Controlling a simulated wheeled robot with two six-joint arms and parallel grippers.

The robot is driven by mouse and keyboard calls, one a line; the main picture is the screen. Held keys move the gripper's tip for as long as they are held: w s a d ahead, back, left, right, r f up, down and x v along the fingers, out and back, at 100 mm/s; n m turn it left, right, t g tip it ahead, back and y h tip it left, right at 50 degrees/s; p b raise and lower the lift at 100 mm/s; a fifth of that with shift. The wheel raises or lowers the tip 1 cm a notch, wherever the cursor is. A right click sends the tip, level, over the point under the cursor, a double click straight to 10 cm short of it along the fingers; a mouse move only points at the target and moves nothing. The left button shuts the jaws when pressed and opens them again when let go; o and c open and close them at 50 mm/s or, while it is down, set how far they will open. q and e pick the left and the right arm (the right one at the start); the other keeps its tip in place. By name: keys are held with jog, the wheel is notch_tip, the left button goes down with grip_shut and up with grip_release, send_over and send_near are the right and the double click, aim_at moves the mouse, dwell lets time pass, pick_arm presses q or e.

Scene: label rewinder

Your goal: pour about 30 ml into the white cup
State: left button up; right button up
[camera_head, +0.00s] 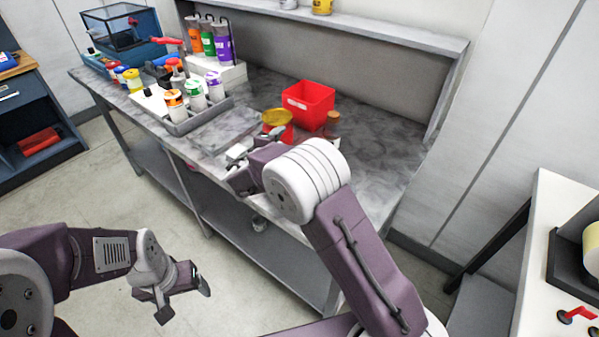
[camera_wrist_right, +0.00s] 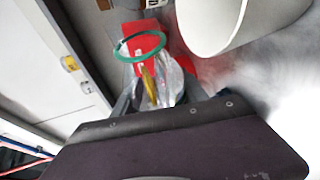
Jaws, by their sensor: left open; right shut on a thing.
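My right gripper (camera_head: 255,160) is over the front part of the grey bench, partly hidden by its own wrist. In the right wrist view it is shut on a clear container (camera_wrist_right: 162,82) with a green rim (camera_wrist_right: 118,51); yellow shows in or through it. I cannot tell any liquid level. A large white rounded form (camera_wrist_right: 235,18), apparently the white cup, is close by at the top right of that view, apart from the green rim. I cannot make out the cup clearly in the head view. My left gripper (camera_head: 184,298) is open and empty, in front of the bench.
A red bin (camera_head: 308,104) stands behind my right gripper, with a brown jar (camera_head: 332,122) and a yellow-topped red can (camera_head: 277,118) near it. A grey tray (camera_head: 205,118) of bottles and a white rack (camera_head: 232,74) stand left. The bench's right end is clear.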

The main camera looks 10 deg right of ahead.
jog(key=shift+r+m+t+b, duration=0.3)
jog(key=shift+r+b, duration=0.05)
jog(key=shift+b, duration=1.3)
jog(key=shift+r, duration=0.2)
jog(key=shift+w+a, duration=0.15)
jog(key=shift+w, duration=0.05)
jog(key=shift+w+a, duration=0.3)
jog(key=shift+w, duration=0.05)
jog(key=shift+r+b, duration=0.15)
jog(key=shift+b, duration=0.6)
